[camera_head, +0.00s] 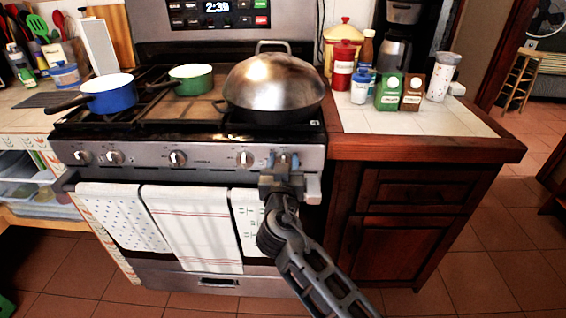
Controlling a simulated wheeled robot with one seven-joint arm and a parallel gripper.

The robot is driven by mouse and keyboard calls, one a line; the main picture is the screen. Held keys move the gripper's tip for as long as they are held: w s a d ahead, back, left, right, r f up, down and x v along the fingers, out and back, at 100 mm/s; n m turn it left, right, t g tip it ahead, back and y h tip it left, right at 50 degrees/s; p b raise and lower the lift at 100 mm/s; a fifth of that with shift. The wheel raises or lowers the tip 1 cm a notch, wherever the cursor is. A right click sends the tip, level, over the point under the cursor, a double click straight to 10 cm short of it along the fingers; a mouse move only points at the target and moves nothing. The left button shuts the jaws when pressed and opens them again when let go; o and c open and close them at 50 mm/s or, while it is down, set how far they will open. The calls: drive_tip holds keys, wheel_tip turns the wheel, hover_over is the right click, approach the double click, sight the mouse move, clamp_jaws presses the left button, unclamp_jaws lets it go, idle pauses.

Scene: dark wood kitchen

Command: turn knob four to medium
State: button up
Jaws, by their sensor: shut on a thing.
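The stove's front panel (210,157) carries a row of round knobs with light grips. My gripper (284,160) is at the right end of the panel, shut on the rightmost knob. That knob is mostly hidden behind the fingers, so its setting cannot be read. The knob just left of my gripper (244,159) is free, with its grip about upright. Further left are a knob near the middle (178,158) and two knobs at the left end (115,157) (83,156).
White towels (190,225) hang on the oven handle below the panel. A blue pot (109,95), a green pot (191,77) and a domed metal lid (270,82) over a pan stand on the stove. The tiled counter (430,122) is at the right.

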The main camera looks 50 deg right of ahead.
drive_tip(key=c, duration=0.5)
drive_tip(key=shift+o, duration=0.2)
drive_tip(key=n, duration=0.1)
drive_tip(key=n+b, duration=0.1)
drive_tip(key=n, duration=0.2)
drive_tip(key=shift+w+a+f+b, duration=0.15)
drive_tip(key=shift+w+a+b, duration=0.05)
drive_tip(key=shift+w+b, duration=0.1)
drive_tip(key=n, duration=0.4)
drive_tip(key=shift+w+a+f, duration=0.1)
drive_tip(key=shift+w+a, duration=0.05)
drive_tip(key=shift+a, duration=0.05)
drive_tip(key=n, duration=0.5)
drive_tip(key=shift+w+a+f, duration=0.1)
drive_tip(key=shift+w+f, duration=0.05)
drive_tip(key=shift+f, duration=0.1)
drive_tip(key=n+p, duration=0.1)
drive_tip(key=n, duration=0.3)
drive_tip(key=shift+f+n+p, duration=0.3)
drive_tip(key=shift+f+p, duration=0.05)
drive_tip(key=shift+p, duration=0.05)
